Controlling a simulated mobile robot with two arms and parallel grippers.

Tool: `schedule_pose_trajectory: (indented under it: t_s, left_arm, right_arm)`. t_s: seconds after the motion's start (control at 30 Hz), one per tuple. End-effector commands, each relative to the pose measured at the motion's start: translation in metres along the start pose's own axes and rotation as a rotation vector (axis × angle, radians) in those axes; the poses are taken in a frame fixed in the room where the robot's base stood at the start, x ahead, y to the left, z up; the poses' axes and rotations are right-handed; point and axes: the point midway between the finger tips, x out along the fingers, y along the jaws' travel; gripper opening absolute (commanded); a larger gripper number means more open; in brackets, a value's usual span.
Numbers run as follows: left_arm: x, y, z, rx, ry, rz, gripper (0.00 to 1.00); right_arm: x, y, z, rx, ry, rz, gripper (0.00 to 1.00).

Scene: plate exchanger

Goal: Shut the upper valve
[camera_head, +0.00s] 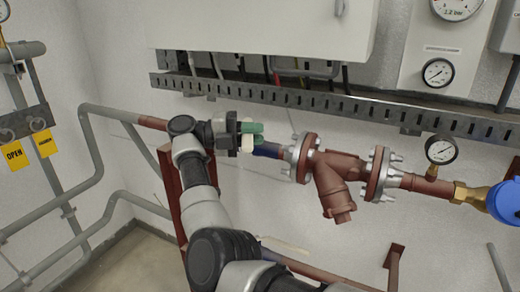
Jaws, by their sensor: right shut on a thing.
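My right gripper (250,134) is at the upper pipe line, left of the flanged strainer. Its arm rises from the bottom middle. Green pads show at its fingertips, and it is shut on what seems to be the upper valve's handle, mostly hidden by the gripper and wrist. A dark blue part (268,151), which seems to belong to the upper valve or its pipe, shows between the fingertips and the flange. I cannot tell the handle's angle. My left gripper is not in view.
The reddish strainer (335,176) with bolted flanges sits to the right, then a gauge (441,150) and a blue device (507,201). A perforated rail (340,103) and white cabinet (260,28) are above. Grey pipes (92,150) and yellow tags (13,156) are at left.

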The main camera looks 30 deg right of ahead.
Motion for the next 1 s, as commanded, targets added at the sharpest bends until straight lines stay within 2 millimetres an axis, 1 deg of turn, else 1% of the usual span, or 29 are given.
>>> schedule_pose_trajectory:
  t_s: [0.03, 0.23, 0.4, 0.8, 0.83, 0.97, 1.0]
  left_arm:
    - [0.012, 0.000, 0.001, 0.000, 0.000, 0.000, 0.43]
    - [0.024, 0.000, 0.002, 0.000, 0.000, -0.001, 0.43]
    - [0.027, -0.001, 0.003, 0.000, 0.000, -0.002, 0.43]
    - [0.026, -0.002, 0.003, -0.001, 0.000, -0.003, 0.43]
    - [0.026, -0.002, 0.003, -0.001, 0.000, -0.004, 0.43]
    - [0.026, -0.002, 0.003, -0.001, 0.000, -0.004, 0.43]
    - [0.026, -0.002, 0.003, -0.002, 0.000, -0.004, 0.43]
  right_arm:
    - [-0.004, 0.006, 0.000, -0.003, 0.014, 0.003, 0.00]
    - [-0.009, 0.004, 0.000, -0.002, 0.068, 0.001, 0.00]
    - [-0.010, 0.002, 0.000, -0.002, 0.087, 0.000, 0.00]
    - [-0.010, 0.001, 0.000, -0.003, 0.090, 0.000, 0.00]
    - [-0.010, 0.001, 0.000, -0.002, 0.089, -0.001, 0.22]
    - [-0.010, 0.001, 0.000, -0.002, 0.090, -0.001, 0.42]
    - [-0.010, 0.001, 0.000, -0.002, 0.091, 0.000, 0.44]
